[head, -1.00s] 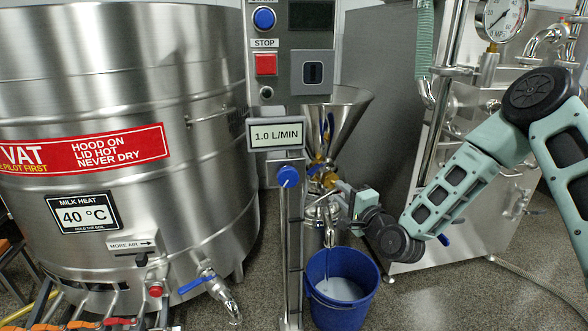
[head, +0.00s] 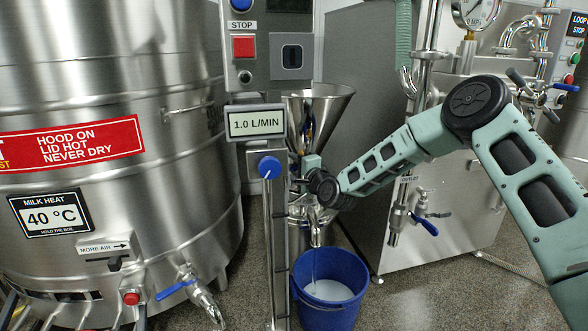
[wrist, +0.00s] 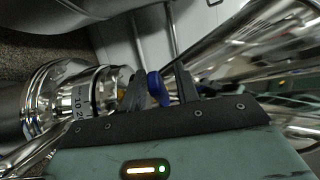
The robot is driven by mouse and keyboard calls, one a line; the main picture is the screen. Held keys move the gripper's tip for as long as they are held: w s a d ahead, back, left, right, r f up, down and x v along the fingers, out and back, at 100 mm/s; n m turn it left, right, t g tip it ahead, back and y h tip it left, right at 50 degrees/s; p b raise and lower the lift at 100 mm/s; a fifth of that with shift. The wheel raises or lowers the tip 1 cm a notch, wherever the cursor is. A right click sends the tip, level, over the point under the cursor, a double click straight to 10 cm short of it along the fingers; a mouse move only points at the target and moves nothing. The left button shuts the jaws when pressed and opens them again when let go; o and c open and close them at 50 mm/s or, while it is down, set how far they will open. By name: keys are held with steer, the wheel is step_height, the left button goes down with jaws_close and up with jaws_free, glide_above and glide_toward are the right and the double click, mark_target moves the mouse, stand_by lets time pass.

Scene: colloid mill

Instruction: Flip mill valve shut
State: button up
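The mill's steel funnel hopper (head: 325,112) stands behind the display post. Its lower body (head: 298,207) is partly hidden by the post and my arm. Milk runs from the spout (head: 315,238) into a blue bucket (head: 330,290) holding white liquid. My gripper (head: 300,180) is at the mill under the hopper, its fingers mostly hidden in the head view. In the wrist view, my gripper (wrist: 160,88) has its fingers spread. A small blue handle (wrist: 155,88) sits between them, closer to the left finger; contact cannot be made out. Whether it is the mill valve's lever is unclear.
A post with a blue knob (head: 268,167) and a 1.0 L/MIN display (head: 256,122) stands left of my gripper. The large steel vat (head: 110,100) fills the left. A steel cabinet (head: 440,230) with blue-handled valves stands at right.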

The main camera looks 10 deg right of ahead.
steer(key=shift+w+a, duration=0.1)
steer(key=shift+w, duration=0.1)
jaws_close()
steer(key=m+h, duration=0.1)
steer(key=w+m+h+p, duration=0.1)
steer(key=h, duration=0.1)
steer(key=m+h+p, duration=0.1)
steer(key=shift+w+a+t+h, duration=0.25)
steer(key=shift+a+t+h, duration=0.05)
steer(key=shift+a, duration=0.1)
jaws_free()
